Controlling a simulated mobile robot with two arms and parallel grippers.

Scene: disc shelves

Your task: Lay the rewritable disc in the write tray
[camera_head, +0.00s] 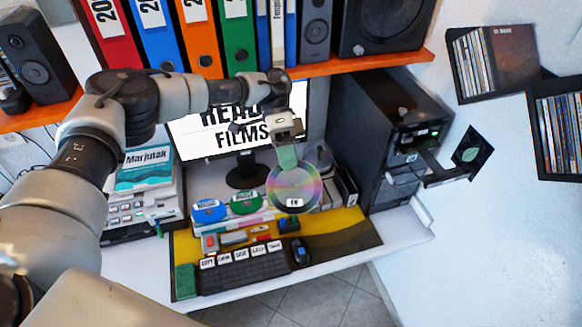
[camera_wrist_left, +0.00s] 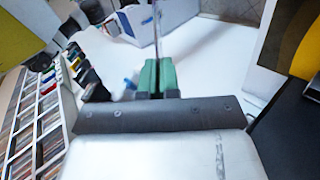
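The disc (camera_head: 294,196), silvery with rainbow sheen and a small dark label that seems to read RW, hangs face-on below my left gripper (camera_head: 287,158) in the head view. The green fingertips are closed on its upper edge. In the left wrist view the green fingers (camera_wrist_left: 157,78) are together, with the disc (camera_wrist_left: 156,22) seen edge-on as a thin line between them. A dark tray (camera_head: 446,177) sticks out from the front of the black computer tower (camera_head: 375,125), right of the disc and apart from it. My right gripper is not in view.
A dark square with a green leaf (camera_head: 472,153) is by the tray's outer end. The monitor (camera_head: 245,135) is behind my left arm. A keyboard (camera_head: 245,268) and mouse (camera_head: 301,252) lie below the disc. Disc racks (camera_head: 495,60) hang on the right wall. An orange shelf (camera_head: 385,60) runs above.

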